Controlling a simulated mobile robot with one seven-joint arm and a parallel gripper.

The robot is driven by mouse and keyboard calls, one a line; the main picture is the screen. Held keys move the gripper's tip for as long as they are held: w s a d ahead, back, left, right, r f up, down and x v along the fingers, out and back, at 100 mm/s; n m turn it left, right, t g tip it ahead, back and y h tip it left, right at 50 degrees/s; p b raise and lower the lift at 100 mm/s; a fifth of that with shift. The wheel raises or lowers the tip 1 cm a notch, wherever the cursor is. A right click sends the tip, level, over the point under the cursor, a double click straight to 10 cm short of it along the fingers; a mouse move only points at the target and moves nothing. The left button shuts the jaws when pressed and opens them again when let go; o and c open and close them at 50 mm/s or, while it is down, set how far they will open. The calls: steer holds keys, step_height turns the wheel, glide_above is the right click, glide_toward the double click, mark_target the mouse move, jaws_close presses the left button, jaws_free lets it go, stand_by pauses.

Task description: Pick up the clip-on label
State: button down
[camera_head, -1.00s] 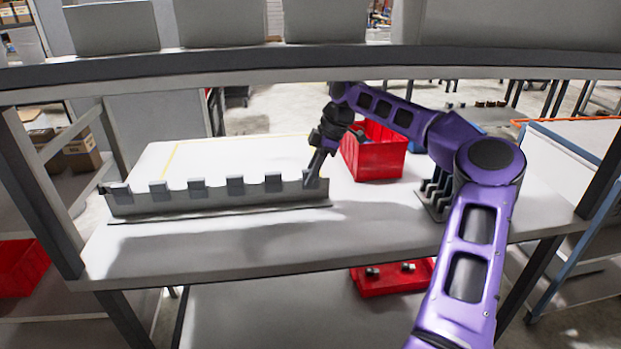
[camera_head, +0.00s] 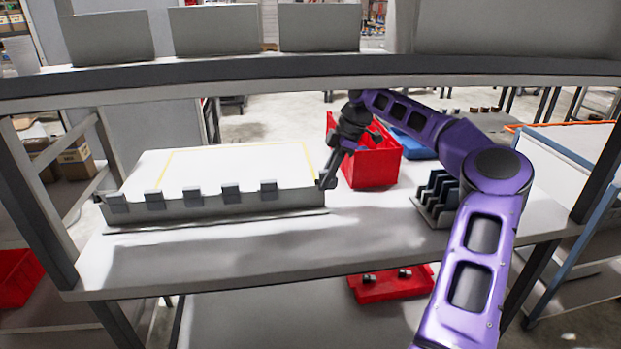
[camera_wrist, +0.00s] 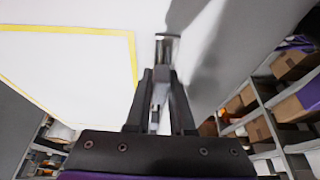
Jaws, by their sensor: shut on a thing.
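A clip-on label (camera_wrist: 167,42), small and grey, is between the tips of my gripper (camera_wrist: 161,74) in the wrist view. My gripper (camera_head: 328,181) is shut on it, at the right end of the long grey rail (camera_head: 220,209). Several similar grey labels (camera_head: 191,195) sit spaced along the rail's top edge to the left. The held label is too small in the head view to tell whether it still touches the rail end.
A red bin (camera_head: 372,165) stands just behind and right of my gripper, with a blue bin (camera_head: 412,143) beyond. A dark slotted rack (camera_head: 436,196) stands further right. An upper shelf (camera_head: 300,75) crosses above the white tabletop (camera_head: 230,255).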

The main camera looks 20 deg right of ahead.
steer(key=s+d, duration=0.3)
steer(key=d, duration=0.9)
steer(key=shift+s+p, duration=0.25)
steer(key=shift+p, duration=0.15)
